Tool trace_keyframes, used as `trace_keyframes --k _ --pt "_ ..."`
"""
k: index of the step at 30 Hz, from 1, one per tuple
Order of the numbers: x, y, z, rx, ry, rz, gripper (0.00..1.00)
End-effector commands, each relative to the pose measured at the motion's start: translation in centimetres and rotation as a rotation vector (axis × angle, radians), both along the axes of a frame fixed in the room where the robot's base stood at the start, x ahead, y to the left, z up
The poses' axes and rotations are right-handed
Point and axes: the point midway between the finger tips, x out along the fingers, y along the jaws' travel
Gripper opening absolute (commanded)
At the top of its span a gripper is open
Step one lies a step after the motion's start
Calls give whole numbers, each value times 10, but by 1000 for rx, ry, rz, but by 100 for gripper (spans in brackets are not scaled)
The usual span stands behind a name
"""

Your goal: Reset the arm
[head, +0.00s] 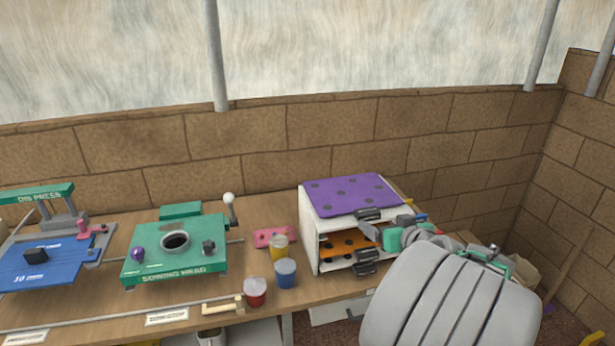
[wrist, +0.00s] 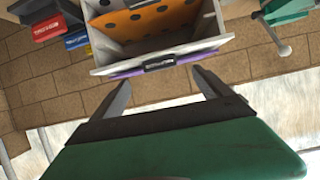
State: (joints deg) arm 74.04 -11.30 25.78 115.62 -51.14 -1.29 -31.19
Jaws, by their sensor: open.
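My gripper (head: 372,232) is in front of the white box at the right end of the bench in the head view, with my arm reaching in from the right. In the wrist view my gripper (wrist: 160,77) has its two dark fingers spread apart, with nothing between them. The fingertips point toward the front of the white box (wrist: 200,47). A dark label-like piece on the box's edge lies just beyond the fingertips. I cannot tell whether a finger touches the box.
The white box (head: 310,243) has a purple spotted top (head: 350,195) and an orange spotted sheet (head: 343,243) inside. Red (head: 255,292), blue (head: 286,273) and yellow (head: 279,250) cups stand left of it. A green press (head: 150,265) is farther left. A brick wall rises behind.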

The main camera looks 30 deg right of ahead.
Motion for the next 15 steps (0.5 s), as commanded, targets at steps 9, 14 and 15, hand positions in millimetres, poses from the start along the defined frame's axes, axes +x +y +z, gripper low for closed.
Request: trace_keyframes --k 9,14,15 --pt "-80 35 -119 480 392 -185 88" --pt "-139 56 -153 643 582 -341 88" --pt "-154 63 -157 677 627 -383 88"
